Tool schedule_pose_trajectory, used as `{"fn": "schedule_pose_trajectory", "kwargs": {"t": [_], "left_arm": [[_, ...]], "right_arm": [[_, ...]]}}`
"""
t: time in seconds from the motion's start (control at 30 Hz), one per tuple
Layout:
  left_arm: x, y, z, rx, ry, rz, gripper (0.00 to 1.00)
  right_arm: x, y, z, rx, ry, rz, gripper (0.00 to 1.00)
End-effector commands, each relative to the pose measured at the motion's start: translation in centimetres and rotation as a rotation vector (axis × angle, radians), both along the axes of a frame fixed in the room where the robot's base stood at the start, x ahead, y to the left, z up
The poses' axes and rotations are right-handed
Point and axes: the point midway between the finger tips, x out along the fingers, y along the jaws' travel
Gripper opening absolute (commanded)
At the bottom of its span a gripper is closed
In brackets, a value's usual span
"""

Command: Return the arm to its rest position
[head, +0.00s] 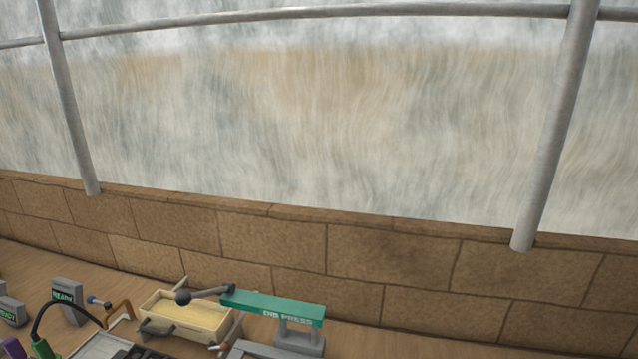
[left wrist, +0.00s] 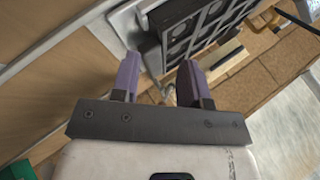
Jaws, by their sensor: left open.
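My left gripper (left wrist: 156,72) shows in the left wrist view with its two purple-grey fingers apart. Nothing is between them. Beyond the fingertips is a dark tray with round cells (left wrist: 200,38), set in a pale frame. I cannot tell how far the fingers are from it. I cannot make out either gripper for sure in the head view, and my right gripper shows in neither view.
The head view shows a green press (head: 272,307) and a cream tub (head: 187,313) on the bench before a brick wall (head: 375,258). A small grey sign (head: 67,300) stands left. A purple item (head: 13,347) and a green item with a black cable (head: 43,348) are at bottom left.

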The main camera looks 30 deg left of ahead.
Motion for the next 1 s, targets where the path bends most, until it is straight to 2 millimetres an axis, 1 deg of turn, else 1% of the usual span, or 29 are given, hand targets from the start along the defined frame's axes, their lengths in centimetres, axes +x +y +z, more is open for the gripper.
{"fn": "schedule_pose_trajectory", "kwargs": {"t": [0.03,0.07,0.1,0.17,0.2,0.3,0.4,0.47,0.5,0.57,0.6,0.63,0.67,0.87,0.97,1.0], "left_arm": [[-0.9,-3.8,-0.3,-0.082,0.014,-0.023,0.41],[-1.4,-5.9,-0.5,-0.126,0.023,-0.038,0.41],[-2.1,-8.5,-0.5,-0.183,0.032,-0.061,0.41],[-3.0,-12.1,-0.4,-0.262,0.039,-0.097,0.41],[-3.5,-14.2,-0.3,-0.309,0.036,-0.122,0.41],[-4.8,-18.9,0.3,-0.413,0.021,-0.175,0.41],[-6.2,-22.9,0.8,-0.503,0.012,-0.205,0.41],[-7.1,-25.0,0.7,-0.555,0.019,-0.209,0.41],[-7.9,-26.3,0.3,-0.589,0.034,-0.203,0.41],[-9.2,-27.8,-0.3,-0.635,0.058,-0.182,0.41],[-10.4,-28.0,-0.9,-0.648,0.085,-0.162,0.41],[-10.2,-27.7,0.6,-0.639,0.079,-0.168,0.41],[-10.0,-27.7,1.4,-0.637,0.076,-0.170,0.41],[-9.9,-27.6,5.2,-0.635,0.076,-0.172,0.41],[-9.9,-27.6,7.6,-0.634,0.076,-0.171,0.41],[-9.9,-27.6,8.7,-0.634,0.076,-0.171,0.41]], "right_arm": [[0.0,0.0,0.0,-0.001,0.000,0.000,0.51],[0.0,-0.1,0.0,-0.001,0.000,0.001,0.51],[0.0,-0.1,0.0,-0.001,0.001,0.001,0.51],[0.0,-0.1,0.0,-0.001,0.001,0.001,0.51],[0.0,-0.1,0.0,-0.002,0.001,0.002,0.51],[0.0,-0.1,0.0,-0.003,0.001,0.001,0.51],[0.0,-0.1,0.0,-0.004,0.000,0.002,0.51],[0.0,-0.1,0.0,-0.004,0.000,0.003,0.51],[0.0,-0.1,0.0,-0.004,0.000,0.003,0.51],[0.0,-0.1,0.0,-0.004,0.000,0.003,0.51],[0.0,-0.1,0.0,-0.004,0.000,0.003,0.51],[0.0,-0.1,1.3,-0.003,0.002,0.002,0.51],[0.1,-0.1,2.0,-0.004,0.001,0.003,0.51],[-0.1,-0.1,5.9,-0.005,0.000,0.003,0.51],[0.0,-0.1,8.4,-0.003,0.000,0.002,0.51],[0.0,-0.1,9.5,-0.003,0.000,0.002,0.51]]}}
